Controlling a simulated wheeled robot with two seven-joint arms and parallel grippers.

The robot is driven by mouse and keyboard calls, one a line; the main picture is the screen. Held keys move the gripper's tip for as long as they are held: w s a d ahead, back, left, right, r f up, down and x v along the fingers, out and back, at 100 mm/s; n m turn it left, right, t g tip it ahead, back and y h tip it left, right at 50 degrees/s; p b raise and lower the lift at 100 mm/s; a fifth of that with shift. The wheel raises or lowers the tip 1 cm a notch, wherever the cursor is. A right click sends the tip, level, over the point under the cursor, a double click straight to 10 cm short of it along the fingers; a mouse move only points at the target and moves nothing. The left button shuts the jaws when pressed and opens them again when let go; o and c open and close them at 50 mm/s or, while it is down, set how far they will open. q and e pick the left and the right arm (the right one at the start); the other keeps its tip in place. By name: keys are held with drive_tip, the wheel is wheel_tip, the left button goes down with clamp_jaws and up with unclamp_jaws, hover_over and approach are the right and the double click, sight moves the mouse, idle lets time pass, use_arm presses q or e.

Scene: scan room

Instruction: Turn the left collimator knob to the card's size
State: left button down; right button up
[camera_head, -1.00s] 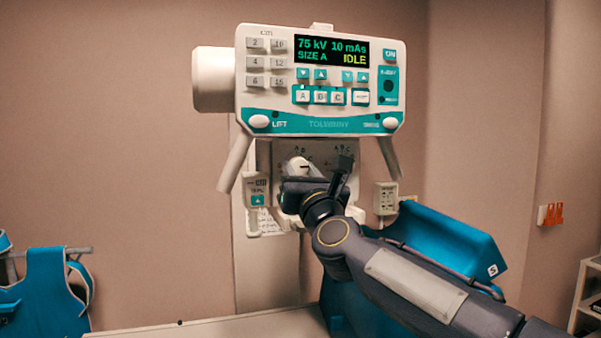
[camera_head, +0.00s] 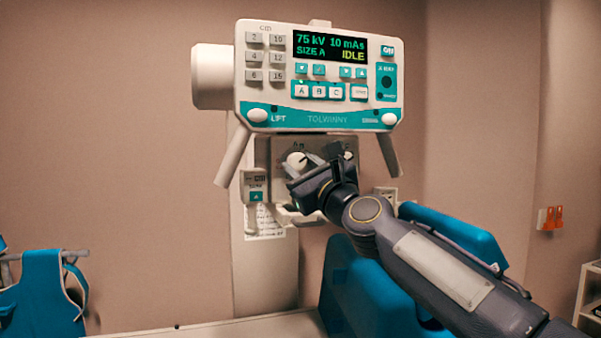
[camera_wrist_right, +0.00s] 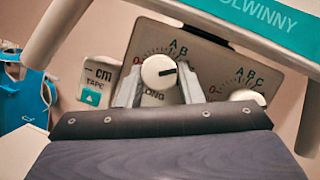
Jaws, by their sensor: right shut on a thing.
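The left collimator knob (camera_head: 297,160) is a round white dial with a dark pointer line, on the grey collimator face under the console. In the right wrist view the knob (camera_wrist_right: 158,71) sits between the two pale fingers of my right gripper (camera_wrist_right: 159,90), which is shut on it. Its pointer is roughly level, pointing right in that tilted view, below the printed B; the mark there is hidden by a finger. The word LONG shows below the knob. My right gripper (camera_head: 303,176) reaches in from the lower right. My left gripper is out of view. I cannot make out the card.
The right knob (camera_wrist_right: 245,96), with its own A, B, C scale, is close beside my gripper. The console (camera_head: 320,80) overhead reads SIZE A, IDLE, and its handles slope down both sides. A tape box (camera_head: 255,186) hangs at left, above a printed paper (camera_head: 265,222).

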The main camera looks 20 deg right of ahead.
drive_tip(key=n+y, duration=0.1)
drive_tip(key=n, duration=0.1)
drive_tip(key=shift+d+r+n+g, duration=0.1)
drive_tip(key=shift+n+g, duration=0.2)
drive_tip(key=shift+g, duration=0.1)
drive_tip(key=n+g+p, duration=0.1)
drive_tip(key=n+p, duration=0.1)
drive_tip(key=n, duration=0.1)
drive_tip(key=shift+r+y, duration=0.15)
drive_tip(key=shift+y, duration=0.25)
drive_tip(key=n+g+p, duration=0.1)
drive_tip(key=n, duration=0.1)
drive_tip(key=n+p, duration=0.1)
drive_tip(key=n, duration=0.1)
drive_tip(key=shift+d+r+n+g+y+p, duration=0.1)
drive_tip(key=shift+n+g+y+p, duration=0.2)
drive_tip(key=shift+g+y+p, duration=0.1)
drive_tip(key=shift+n+p, duration=0.55)
drive_tip(key=shift+n, duration=0.15)
drive_tip(key=shift+g, duration=0.3)
drive_tip(key=o, duration=1)
drive_tip(key=shift+s, duration=0.1)
